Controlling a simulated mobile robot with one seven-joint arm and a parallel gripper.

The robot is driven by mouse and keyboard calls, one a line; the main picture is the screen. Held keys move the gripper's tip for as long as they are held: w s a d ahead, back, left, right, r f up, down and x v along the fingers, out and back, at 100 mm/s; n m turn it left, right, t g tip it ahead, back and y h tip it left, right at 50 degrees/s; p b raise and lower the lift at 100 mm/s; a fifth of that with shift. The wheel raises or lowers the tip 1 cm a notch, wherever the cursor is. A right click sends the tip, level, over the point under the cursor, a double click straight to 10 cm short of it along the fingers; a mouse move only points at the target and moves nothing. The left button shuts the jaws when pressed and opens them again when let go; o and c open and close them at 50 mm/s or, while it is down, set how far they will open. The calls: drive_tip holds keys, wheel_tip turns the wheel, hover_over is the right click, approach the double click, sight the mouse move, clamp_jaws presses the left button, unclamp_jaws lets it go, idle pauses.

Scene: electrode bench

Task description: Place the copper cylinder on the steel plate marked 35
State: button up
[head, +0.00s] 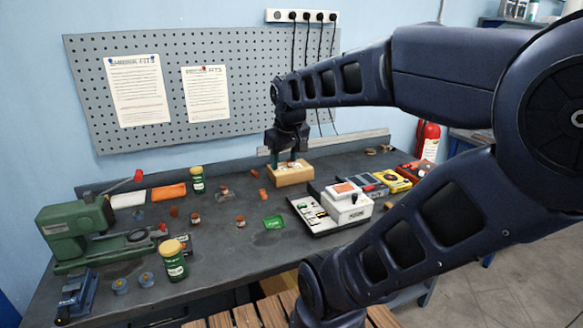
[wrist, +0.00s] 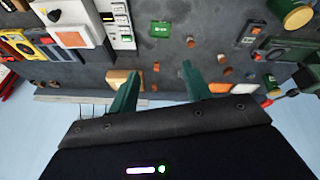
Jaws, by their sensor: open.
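Several small copper-coloured pieces lie scattered on the dark bench in the head view, among them one at the middle (head: 240,221), one to its left (head: 195,218) and one near the wooden block (head: 262,194). I cannot tell which is the copper cylinder. In the wrist view, copper-coloured pieces also show to the right of the fingers, one of them here (wrist: 225,71). I cannot read a 35 on any plate, so the steel plate is not identified. My gripper (head: 285,161) is open at the wooden block (head: 292,177); its two green fingers show apart and empty in the wrist view (wrist: 160,75).
A white device (head: 348,206) and a slotted tray stand right of the block, with yellow and red meters beyond. A green card (head: 272,222) lies mid-bench. A green machine (head: 75,228) and green jars (head: 174,262) stand left. The pegboard (head: 240,60) rises behind.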

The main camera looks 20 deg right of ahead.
drive_tip(key=s+m, duration=0.1)
drive_tip(key=s, duration=0.1)
drive_tip(key=s+f+m, duration=0.1)
drive_tip(key=s, duration=0.1)
drive_tip(key=shift+s+d+m, duration=0.1)
drive_tip(key=shift+d+m, duration=0.1)
drive_tip(key=shift+m, duration=0.1)
